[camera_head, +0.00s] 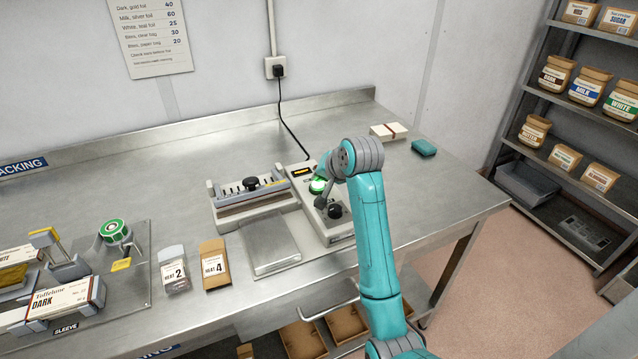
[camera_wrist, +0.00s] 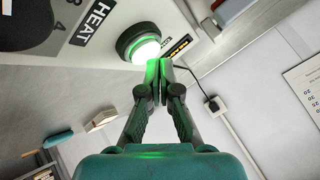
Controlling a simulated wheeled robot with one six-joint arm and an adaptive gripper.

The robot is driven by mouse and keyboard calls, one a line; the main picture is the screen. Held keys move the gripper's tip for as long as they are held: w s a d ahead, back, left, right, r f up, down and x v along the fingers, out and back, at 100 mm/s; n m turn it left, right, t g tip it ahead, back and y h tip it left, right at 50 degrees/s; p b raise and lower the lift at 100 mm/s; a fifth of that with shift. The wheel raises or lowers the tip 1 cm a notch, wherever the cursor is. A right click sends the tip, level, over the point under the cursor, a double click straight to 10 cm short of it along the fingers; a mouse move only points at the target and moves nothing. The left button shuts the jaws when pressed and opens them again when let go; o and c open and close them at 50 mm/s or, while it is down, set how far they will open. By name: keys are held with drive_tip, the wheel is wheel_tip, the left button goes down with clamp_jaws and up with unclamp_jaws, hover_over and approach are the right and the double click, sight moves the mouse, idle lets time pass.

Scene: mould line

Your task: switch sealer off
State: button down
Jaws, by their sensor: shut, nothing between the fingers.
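The sealer (camera_head: 262,192) stands on the steel bench, with its control box (camera_head: 342,236) at its right side. A round button (camera_head: 317,187) on the box glows green. It also glows in the wrist view (camera_wrist: 143,48), near the HEAT label (camera_wrist: 92,24). A black knob (camera_head: 335,211) sits nearer the front of the box. My gripper (camera_wrist: 158,66) is shut and empty, its fingertips at the edge of the lit button. I cannot tell whether they touch it. In the head view my arm partly hides the box and the gripper.
A black cord runs from the box to a wall socket (camera_head: 275,67). A HEAT 2 packet (camera_head: 174,268) and a HEAT 4 packet (camera_head: 214,264) lie left of the sealer. A teal item (camera_head: 423,147) and a white box (camera_head: 388,131) lie at the back right. Shelves stand at right.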

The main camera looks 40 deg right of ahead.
sight(320, 185)
drive_tip(key=shift+f, duration=0.15)
drive_tip(key=shift+f, duration=0.3)
idle(0.4)
drive_tip(key=shift+r, duration=0.45)
drive_tip(key=shift+r, duration=3)
